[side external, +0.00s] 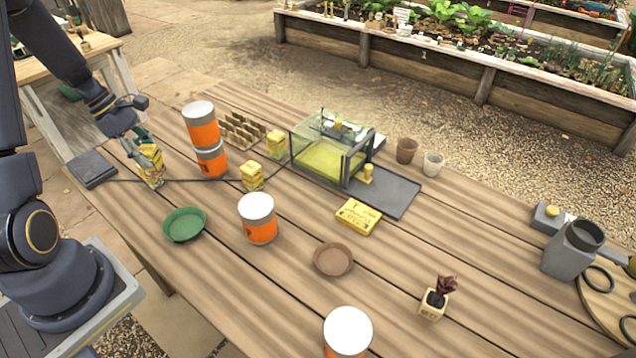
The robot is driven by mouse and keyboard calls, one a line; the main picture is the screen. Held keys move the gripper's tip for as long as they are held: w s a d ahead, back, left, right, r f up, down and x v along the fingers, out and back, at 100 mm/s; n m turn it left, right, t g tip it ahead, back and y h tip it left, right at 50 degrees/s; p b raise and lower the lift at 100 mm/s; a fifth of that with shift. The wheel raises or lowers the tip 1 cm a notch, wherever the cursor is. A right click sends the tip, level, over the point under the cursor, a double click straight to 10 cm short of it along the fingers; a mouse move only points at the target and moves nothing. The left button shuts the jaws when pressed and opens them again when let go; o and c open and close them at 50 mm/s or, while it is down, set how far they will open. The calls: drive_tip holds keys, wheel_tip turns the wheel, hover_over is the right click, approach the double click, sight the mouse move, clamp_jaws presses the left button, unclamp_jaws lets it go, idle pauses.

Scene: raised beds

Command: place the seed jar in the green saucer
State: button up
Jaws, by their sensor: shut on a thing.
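My gripper (143,142) is at the left of the table, pointing down and shut on a yellow, patterned container (151,170). The picture is too small to tell whether this container is the seed jar or whether its base touches the table. The green saucer (185,224) lies on the table, in front of and to the right of my gripper, and is empty. Orange jars with white lids also stand here: one (202,126) stacked on another (211,160), one (258,220) right of the saucer, and one (347,333) at the front edge of the picture.
Two small yellow blocks (252,177) (276,143) stand near the stacked jars. A brown saucer (333,260), yellow box (358,216) and potted plant (434,303) lie farther right. Bare planks surround the green saucer.

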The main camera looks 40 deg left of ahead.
drive_tip(key=s+d+f+m+g, duration=0.1)
drive_tip(key=s+d+m+g, duration=0.2)
drive_tip(key=d+m, duration=0.6)
drive_tip(key=n, duration=0.2)
hover_over(186, 227)
drive_tip(key=shift+a+f, duration=0.1)
drive_tip(key=shift+f, duration=3.85)
drive_tip(key=shift+h, duration=0.3)
drive_tip(key=o, duration=1.2)
drive_tip(key=shift+f, duration=0.1)
